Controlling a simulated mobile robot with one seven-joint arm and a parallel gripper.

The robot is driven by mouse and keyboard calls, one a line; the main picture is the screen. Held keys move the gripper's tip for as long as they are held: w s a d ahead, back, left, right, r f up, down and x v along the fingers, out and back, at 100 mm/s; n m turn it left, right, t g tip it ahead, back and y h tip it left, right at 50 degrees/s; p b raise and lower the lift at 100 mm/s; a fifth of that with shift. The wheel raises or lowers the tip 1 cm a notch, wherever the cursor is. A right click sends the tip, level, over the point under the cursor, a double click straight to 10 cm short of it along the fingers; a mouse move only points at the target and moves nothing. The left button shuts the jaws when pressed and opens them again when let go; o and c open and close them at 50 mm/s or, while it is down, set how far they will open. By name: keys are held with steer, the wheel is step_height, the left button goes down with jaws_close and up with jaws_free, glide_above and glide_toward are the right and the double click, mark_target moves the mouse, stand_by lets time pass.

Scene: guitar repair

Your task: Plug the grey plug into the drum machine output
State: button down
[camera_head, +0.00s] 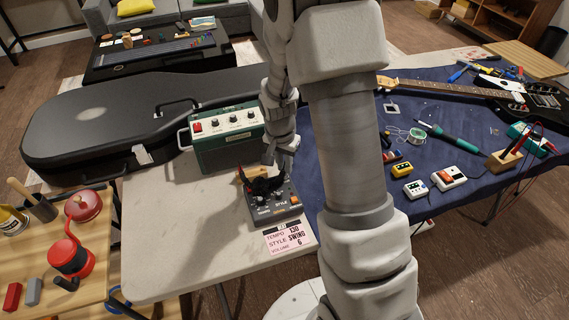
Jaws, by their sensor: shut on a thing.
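The drum machine (284,205) is a dark grey box with knobs, lying on the pale table with a pink settings note (289,238) at its front edge. My gripper (266,186) is low over its back left part, with dark fingers pointing down. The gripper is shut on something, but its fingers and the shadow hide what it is. I cannot make out the grey plug or the output socket at this size, nor tell whether they touch.
A green amplifier (226,138) stands just behind the drum machine, with a black guitar case (100,125) behind it. A blue mat (350,215) with tools, pedals and a guitar lies to the right. The pale table's front left is clear.

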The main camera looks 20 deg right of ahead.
steer(key=shift+c, duration=1.8)
jaws_free()
steer(key=shift+r+p, duration=2.8)
steer(key=shift+r, duration=1.25)
